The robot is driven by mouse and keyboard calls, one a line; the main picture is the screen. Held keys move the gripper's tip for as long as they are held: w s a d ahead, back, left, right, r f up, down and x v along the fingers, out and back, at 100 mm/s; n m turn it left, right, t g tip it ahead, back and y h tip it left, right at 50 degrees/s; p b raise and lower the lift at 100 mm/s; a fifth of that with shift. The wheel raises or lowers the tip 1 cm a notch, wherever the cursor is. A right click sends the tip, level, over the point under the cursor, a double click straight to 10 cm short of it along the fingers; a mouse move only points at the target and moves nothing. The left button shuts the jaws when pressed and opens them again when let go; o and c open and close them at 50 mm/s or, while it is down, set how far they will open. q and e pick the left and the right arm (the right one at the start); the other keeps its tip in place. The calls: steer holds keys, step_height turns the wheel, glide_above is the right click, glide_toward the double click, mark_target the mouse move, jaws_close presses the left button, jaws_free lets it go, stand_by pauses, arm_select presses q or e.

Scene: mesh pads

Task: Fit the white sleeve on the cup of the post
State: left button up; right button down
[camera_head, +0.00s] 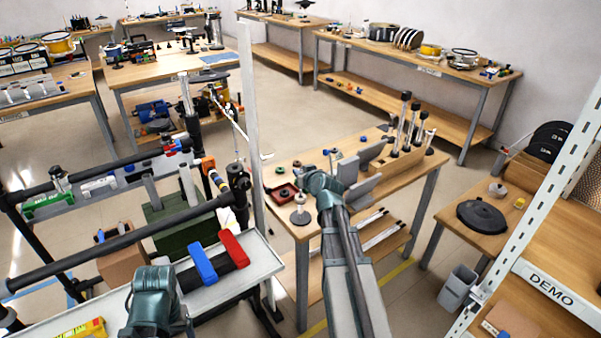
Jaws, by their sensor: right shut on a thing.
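A small post (299,211) stands upright on a round base on the wooden bench (306,229), near its front left corner. Its top looks pale, and its cup is too small to make out. My right arm reaches up from the bottom, and its right gripper (331,158) is over the bench, beyond and to the right of the post, apart from it. It is shut on a small pale thing that fits the white sleeve, mostly hidden by the gripper and wrist. My left arm shows at the bottom left, but its gripper cannot be made out.
A dark red tray (272,193) lies beside the post. Grey upright plates (361,191) and a wooden block with several dark rods (411,158) stand to the right. A rack with red and blue blocks (234,248) is at left.

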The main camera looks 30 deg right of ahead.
arm_select(q)
step_height(320, 180, down, 8)
steer(key=b, duration=0.7)
steer(key=shift+r, duration=0.2)
arm_select(e)
steer(key=shift+f, duration=3.75)
steer(key=c, duration=0.7)
jaws_free()
